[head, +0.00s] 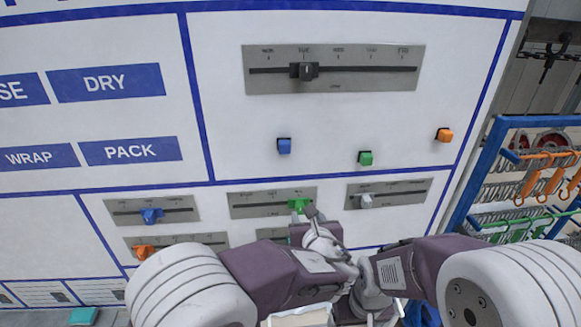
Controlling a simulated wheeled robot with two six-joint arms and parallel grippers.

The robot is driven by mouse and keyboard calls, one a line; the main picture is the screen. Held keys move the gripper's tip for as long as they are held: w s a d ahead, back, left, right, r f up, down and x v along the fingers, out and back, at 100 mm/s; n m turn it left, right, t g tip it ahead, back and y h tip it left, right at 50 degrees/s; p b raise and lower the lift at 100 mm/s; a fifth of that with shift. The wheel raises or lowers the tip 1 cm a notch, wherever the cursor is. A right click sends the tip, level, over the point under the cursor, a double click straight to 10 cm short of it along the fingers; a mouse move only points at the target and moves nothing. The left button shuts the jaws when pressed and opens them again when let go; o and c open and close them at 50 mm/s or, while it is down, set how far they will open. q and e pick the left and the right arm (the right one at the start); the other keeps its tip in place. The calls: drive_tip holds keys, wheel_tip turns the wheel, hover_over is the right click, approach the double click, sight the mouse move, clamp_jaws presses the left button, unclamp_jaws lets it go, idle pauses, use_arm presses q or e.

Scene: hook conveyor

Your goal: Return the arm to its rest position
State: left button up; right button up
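Both of my arms reach in from the bottom of the head view, their wrists close together at bottom centre. A slim grey gripper tip, seemingly my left gripper (312,212), points up at the panel beside the green slider knob (299,204). Whether it touches the knob, and whether its fingers are open, I cannot tell. My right arm's wrist is folded in low at centre right; its fingers are hidden. The white panel (230,120) carries a large slider with a black knob (304,71), and smaller sliders with blue (151,216), orange (144,252) and grey (366,201) knobs.
Blue (284,146), green (365,158) and orange (444,135) buttons sit on the panel. At right a blue-framed rack (487,170) holds orange and green hooks beside the panel's edge. A teal item (83,317) lies at bottom left.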

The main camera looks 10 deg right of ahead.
use_arm(q)
drive_tip(key=w+a+f+n+y+b, duration=0.1)
drive_tip(key=a+f+n+y+b, duration=0.15)
drive_tip(key=a, duration=0.55)
drive_tip(key=w+a+f+n+y+b, duration=0.1)
drive_tip(key=w+a+n+y+b, duration=0.1)
drive_tip(key=a+b, duration=0.35)
drive_tip(key=s+a+f+n+g+y+b, duration=0.15)
drive_tip(key=s+a+f+n+g, duration=0.25)
drive_tip(key=a+f, duration=0.45)
drive_tip(key=s+a+f+n+g+y+b, duration=0.1)
drive_tip(key=s+a+f+n+g+b, duration=0.3)
drive_tip(key=a, duration=0.7)
drive_tip(key=s+a+f+n+g+h+b, duration=0.3)
drive_tip(key=s+f+n, duration=0.7)
drive_tip(key=f, duration=0.1)
drive_tip(key=s+d+f+n+h, duration=0.2)
drive_tip(key=s+d+n, duration=0.1)
drive_tip(key=n, duration=0.4)
drive_tip(key=s+d+f+n+g+h, duration=0.1)
drive_tip(key=s+d+f+n+h, duration=0.1)
drive_tip(key=s+d+n, duration=0.2)
drive_tip(key=d+n, duration=0.1)
drive_tip(key=n, duration=0.1)
drive_tip(key=shift+d+f+n, duration=0.15)
drive_tip(key=shift+f+n, duration=0.05)
drive_tip(key=shift+n, duration=0.15)
use_arm(e)
wheel_tip(320, 180, down, 16)
drive_tip(key=s, duration=0.1)
